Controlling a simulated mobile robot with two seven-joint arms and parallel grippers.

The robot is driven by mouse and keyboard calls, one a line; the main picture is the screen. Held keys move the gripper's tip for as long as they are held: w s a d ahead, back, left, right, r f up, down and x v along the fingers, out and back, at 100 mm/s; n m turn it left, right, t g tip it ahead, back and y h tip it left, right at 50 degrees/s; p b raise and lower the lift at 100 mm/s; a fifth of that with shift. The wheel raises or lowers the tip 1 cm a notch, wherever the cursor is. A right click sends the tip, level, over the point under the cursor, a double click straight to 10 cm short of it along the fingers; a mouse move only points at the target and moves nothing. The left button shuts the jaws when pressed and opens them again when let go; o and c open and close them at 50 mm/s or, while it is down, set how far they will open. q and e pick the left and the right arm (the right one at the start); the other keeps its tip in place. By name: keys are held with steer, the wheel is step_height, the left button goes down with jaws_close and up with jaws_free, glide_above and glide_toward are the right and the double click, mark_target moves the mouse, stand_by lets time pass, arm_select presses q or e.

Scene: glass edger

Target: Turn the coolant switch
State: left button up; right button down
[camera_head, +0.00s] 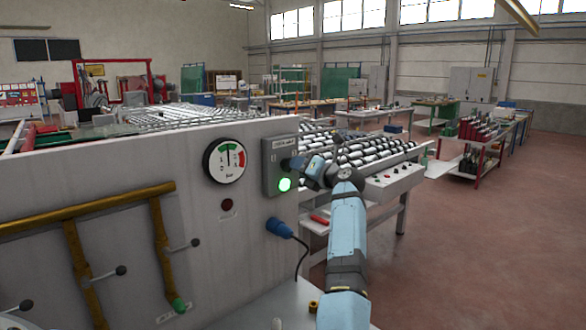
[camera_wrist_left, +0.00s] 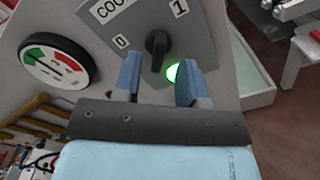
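The coolant switch is a black knob (camera_wrist_left: 157,45) on a grey box (camera_head: 275,179) fixed to the machine panel. In the left wrist view it sits between the marks 0 and 1 under a label partly cut off by the frame; I cannot tell for sure which mark it points to. A green lamp (camera_head: 284,184) glows below it. My left gripper (camera_wrist_left: 158,68) is open, its two blue fingers apart. They are near the knob, one to each side of it in the picture, and not closed on it. In the head view my left gripper (camera_head: 299,164) partly covers the box. My right gripper is not in view.
A round pressure gauge (camera_head: 225,160) is left of the box, with a dark red button (camera_head: 227,205) below. A blue plug (camera_head: 279,228) with a cable juts out underneath. Yellow pipes (camera_head: 90,210) with levers run along the panel. A roller table (camera_head: 375,155) stands behind my arm.

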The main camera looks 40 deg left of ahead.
arm_select(q)
steer(key=d+b, duration=0.1)
steer(key=d, duration=0.8)
steer(key=shift+s+d+b, duration=0.3)
steer(key=shift+s+b, duration=0.05)
steer(key=shift+s, duration=0.1)
